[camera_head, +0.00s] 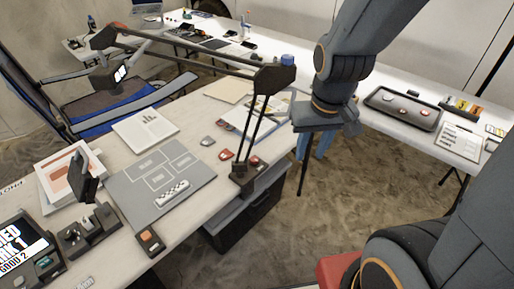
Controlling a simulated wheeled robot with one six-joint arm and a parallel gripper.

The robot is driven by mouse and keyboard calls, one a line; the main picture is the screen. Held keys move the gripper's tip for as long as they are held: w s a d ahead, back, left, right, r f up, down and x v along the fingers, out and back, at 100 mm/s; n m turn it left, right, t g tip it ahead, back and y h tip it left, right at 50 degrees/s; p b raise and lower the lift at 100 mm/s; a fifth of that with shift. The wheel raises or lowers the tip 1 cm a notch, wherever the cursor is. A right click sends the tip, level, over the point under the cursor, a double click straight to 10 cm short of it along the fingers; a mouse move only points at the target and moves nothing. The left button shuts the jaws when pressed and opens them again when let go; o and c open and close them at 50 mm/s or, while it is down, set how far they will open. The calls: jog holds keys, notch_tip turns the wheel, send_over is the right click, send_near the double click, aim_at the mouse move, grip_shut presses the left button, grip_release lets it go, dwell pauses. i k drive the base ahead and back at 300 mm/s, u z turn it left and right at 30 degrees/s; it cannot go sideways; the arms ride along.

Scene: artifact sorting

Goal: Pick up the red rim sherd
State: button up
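I cannot tell which one is the rim sherd. A grey-brown sherd (207,141) lies just behind them. My gripper (314,149) hangs from the arm at upper middle, pointing down past the table's right edge. Its two blue fingers look apart, with nothing seen between them. It is to the right of the sherds and apart from them.
A black desk lamp (240,178) reaches over the near table by the sherds. A grey labelled mat (130,196) lies left, with a scale bar on it. A dark tray (376,101) with several pieces stands on the far right table. Open floor lies between the tables.

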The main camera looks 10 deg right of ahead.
aim_at(226, 154)
jog(key=z, duration=0.95)
jog(key=k, duration=0.8)
jog(key=u, duration=1.55)
jog(key=i, duration=1)
jog(key=z, duration=0.05)
